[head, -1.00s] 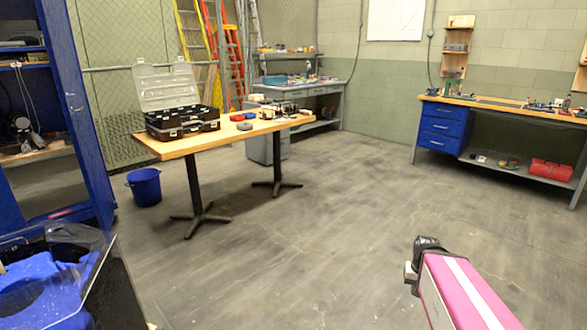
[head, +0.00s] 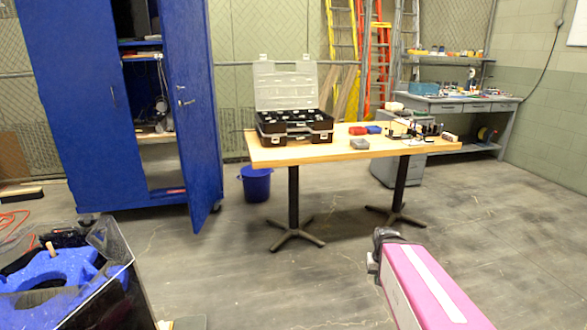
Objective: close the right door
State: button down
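A tall blue cabinet (head: 72,110) stands at the left in the head view. Its left door looks shut. Its right door (head: 203,125) stands open, swung out toward me, with a small handle (head: 185,101) on it. The shelves behind the opening show between the doors. My pink and white arm reaches in from the lower right. The dark end of it, my gripper (head: 386,242), is over the floor, well right of the door and apart from it. Its fingers cannot be made out.
A wooden table (head: 350,151) with an open black toolbox (head: 290,128) stands right of the door. A blue bucket (head: 256,184) sits between door and table. A bin with blue pieces (head: 60,275) is at the lower left. The floor (head: 220,270) before the door is clear.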

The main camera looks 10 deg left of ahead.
aim_at(182, 21)
jog(key=i+u, duration=0.15)
jog(key=i, duration=0.65)
jog(key=i+l+u, duration=0.15)
jog(key=i, duration=0.6)
jog(key=i+l+u, duration=0.1)
jog(key=u, duration=1.3)
